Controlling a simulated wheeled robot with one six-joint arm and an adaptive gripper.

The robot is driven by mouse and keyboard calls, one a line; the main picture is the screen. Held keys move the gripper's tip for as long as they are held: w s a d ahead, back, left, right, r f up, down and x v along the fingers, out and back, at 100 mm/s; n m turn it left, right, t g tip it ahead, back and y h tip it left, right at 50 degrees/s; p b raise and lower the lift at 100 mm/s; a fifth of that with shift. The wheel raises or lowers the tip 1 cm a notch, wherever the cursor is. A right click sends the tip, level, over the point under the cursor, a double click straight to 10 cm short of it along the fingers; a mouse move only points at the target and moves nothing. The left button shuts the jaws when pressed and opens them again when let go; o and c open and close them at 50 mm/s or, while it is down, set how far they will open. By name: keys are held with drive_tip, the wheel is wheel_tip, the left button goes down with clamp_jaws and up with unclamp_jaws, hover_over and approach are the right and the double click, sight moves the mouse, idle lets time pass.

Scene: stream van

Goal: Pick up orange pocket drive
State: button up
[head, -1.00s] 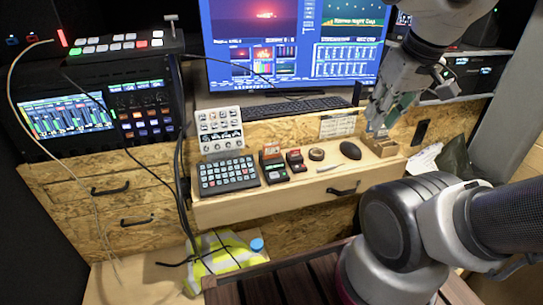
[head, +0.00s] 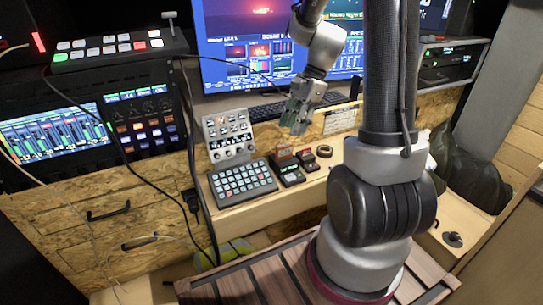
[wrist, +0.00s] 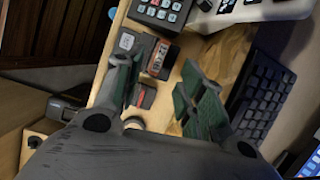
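My gripper (head: 298,118) hangs above the desk, in front of the screen and behind the small devices. In the wrist view my gripper (wrist: 165,92) is open, with nothing between its fingers. A dark device with an orange-red block (head: 284,154) stands beside the keypad; its orange face (wrist: 162,57) shows beyond the fingertips in the wrist view. A smaller dark device with a red block (head: 306,153) stands to its right, and its red part (wrist: 141,97) shows near the left finger. I cannot tell for sure which block is the orange pocket drive.
A keypad (head: 243,182), a knob panel (head: 229,136) and a tape roll (head: 325,151) are close by. A keyboard (head: 268,111) lies behind, under the screen (head: 247,63). Cables (head: 189,130) hang at the left. My own arm hides the desk's right part.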

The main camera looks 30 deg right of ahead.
sight(285, 145)
drive_tip(key=shift+a+f+m, duration=0.1)
drive_tip(key=shift+f+m, duration=0.05)
drive_tip(key=shift+m, duration=0.45)
drive_tip(key=x, duration=0.7)
drive_tip(key=shift+f, duration=0.3)
drive_tip(key=shift+c, duration=0.3)
clamp_jaws()
